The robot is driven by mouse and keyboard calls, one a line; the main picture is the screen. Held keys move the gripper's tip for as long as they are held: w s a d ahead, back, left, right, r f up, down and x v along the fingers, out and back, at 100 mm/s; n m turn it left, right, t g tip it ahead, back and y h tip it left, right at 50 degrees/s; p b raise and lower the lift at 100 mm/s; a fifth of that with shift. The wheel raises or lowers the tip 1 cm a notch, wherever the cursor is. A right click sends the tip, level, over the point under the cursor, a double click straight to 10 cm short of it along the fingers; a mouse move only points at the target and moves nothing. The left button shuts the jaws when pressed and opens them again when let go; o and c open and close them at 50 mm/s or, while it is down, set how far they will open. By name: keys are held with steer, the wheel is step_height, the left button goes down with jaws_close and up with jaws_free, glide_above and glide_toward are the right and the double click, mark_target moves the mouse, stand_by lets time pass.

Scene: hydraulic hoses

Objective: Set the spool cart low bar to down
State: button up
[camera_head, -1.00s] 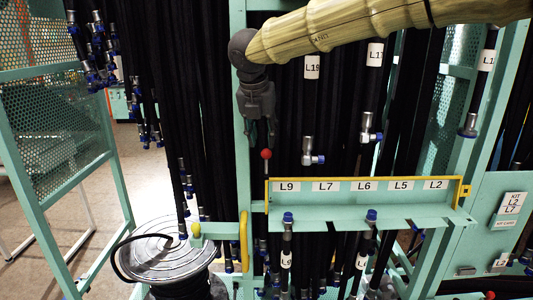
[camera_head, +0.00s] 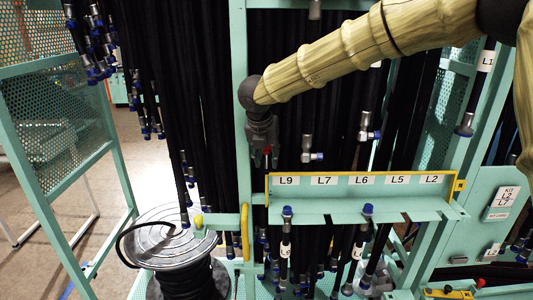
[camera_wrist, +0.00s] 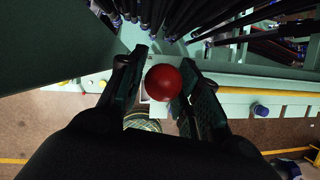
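A red ball knob (camera_wrist: 163,82) sits between the fingers of my gripper (camera_wrist: 162,62) in the wrist view. The left finger is apart from the knob; the right finger is very close, and I cannot tell if it touches. In the head view my gripper (camera_head: 262,160) points down at the left end of the teal labelled bar (camera_head: 340,209), and only a little red of the knob (camera_head: 268,150) shows. The knob's rod is mostly hidden. The bar has a yellow-edged strip reading L9, L7, L6, L5, L2. I cannot tell for sure whether this is the low bar.
A teal post (camera_head: 240,100) stands just left of my gripper, with a yellow handle (camera_head: 245,232) lower down. Black hoses hang behind and on both sides. A hose spool (camera_head: 170,245) stands at the lower left. A teal kit panel (camera_head: 500,215) is at the right.

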steer(key=shift+w+f, duration=0.1)
steer(key=shift+f, duration=0.05)
steer(key=c, duration=0.5)
jaws_close()
